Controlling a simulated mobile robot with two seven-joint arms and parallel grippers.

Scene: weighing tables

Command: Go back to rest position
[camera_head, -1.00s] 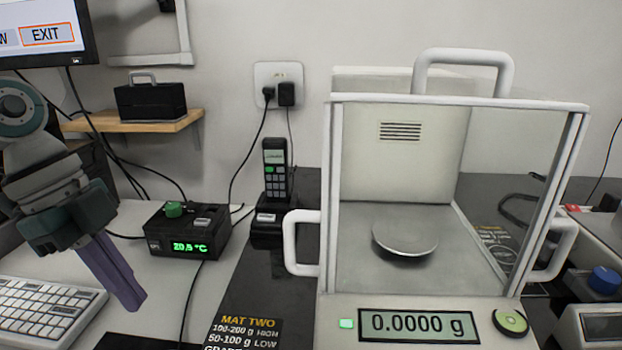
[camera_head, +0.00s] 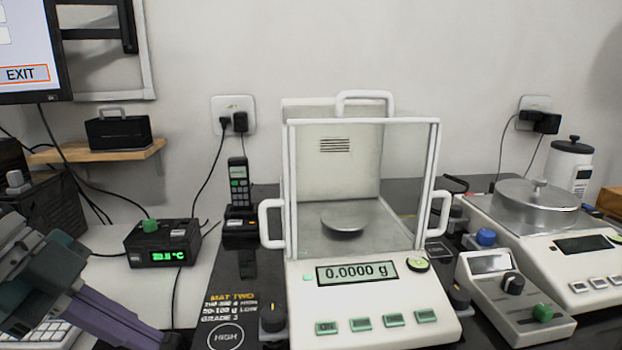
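My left gripper (camera_head: 165,342) comes in from the lower left, over the keyboard's right end and left of the mat. Its purple fingers lie one over the other from this side, so I cannot tell whether they are apart. No object shows at their tips. My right gripper is not in view. The analytical balance (camera_head: 372,282) stands in the middle and reads 0.0000 g. Its round pan (camera_head: 343,222) is bare inside the glass chamber.
A thermometer box (camera_head: 162,243) and a cordless phone (camera_head: 238,190) stand left of the balance. A control box (camera_head: 515,298) and a second balance with a lidded metal pan (camera_head: 537,208) stand to its right. A monitor (camera_head: 28,50) hangs upper left.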

